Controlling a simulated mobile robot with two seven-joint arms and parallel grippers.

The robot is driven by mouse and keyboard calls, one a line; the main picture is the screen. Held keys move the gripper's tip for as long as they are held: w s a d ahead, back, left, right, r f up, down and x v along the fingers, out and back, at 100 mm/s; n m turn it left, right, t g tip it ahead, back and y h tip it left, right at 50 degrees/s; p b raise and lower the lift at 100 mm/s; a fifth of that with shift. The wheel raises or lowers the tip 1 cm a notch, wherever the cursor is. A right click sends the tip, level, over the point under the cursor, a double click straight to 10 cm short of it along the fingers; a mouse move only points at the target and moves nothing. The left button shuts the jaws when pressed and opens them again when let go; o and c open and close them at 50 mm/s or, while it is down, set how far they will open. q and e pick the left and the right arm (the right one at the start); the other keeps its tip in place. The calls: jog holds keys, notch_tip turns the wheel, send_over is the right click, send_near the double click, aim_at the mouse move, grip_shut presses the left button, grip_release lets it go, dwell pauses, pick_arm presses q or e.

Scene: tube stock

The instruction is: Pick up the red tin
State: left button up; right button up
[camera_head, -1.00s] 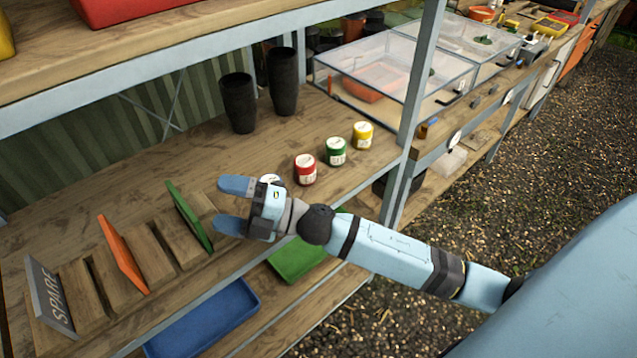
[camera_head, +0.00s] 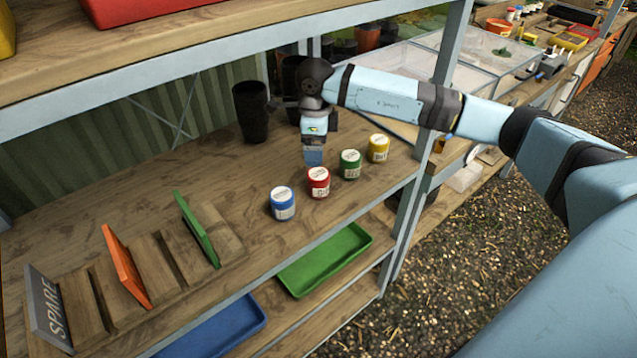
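The red tin (camera_head: 318,184) with a pale lid stands upright on the wooden shelf, between a blue tin (camera_head: 282,205) and a green tin (camera_head: 350,165). My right gripper (camera_head: 313,157) points down just above or behind the red tin's lid; I cannot tell which. Its fingers line up in this view, so the gap between them is hidden. The red tin is fully visible and no finger is seen around it. My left gripper is not in view.
A yellow tin (camera_head: 379,149) stands beyond the green tin. A dark pot (camera_head: 250,112) and another partly hidden one stand behind. A shelf post (camera_head: 440,95) is to the right. A slotted wooden rack with green (camera_head: 197,229) and orange (camera_head: 125,266) dividers is at left.

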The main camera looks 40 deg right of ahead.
aim_at(318, 173)
notch_tip(318, 173, down, 6)
jog(key=shift+f+p, duration=0.1)
jog(key=shift+p, duration=0.25)
jog(key=f, duration=0.1)
jog(key=f+p, duration=0.1)
jog(key=f, duration=0.2)
jog(key=shift+s+d+f, duration=0.1)
jog(key=shift+s+d, duration=0.05)
jog(key=shift+d, duration=0.1)
jog(key=shift+f, duration=0.5)
jog(key=c, duration=1.1)
jog(key=shift+r, duration=0.15)
